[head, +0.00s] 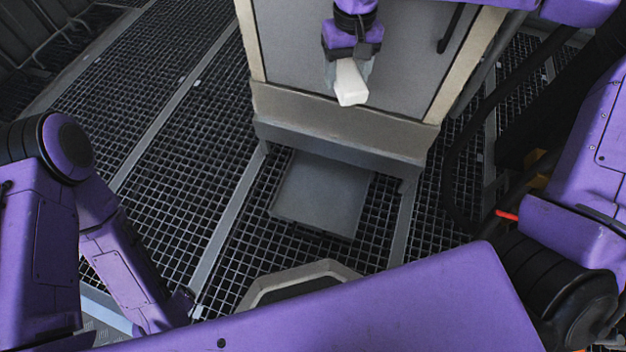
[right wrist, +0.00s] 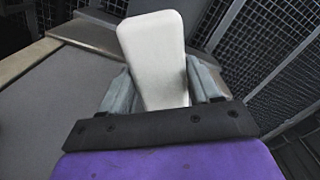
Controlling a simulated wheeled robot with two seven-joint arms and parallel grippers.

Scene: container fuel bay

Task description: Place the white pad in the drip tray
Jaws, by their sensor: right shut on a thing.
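The white pad (head: 350,92) is a pale, flat-sided block held in my right gripper (head: 349,70) in front of the grey cabinet. The right gripper is shut on it, with a grey finger on each side. In the right wrist view, the pad (right wrist: 153,58) sticks out beyond the fingers. A flat grey square tray (head: 322,192), which looks like the drip tray, lies low at the foot of the cabinet. The pad is above and apart from it. No pad shows on the tray. My left arm shows at the lower left, but its gripper is not visible.
The grey cabinet (head: 395,62) has cream edges and a protruding lower ledge (head: 335,128) above the back of the tray. Dark metal grating (head: 185,125) covers the floor, with open room to the left. A black hose (head: 455,165) hangs at the right.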

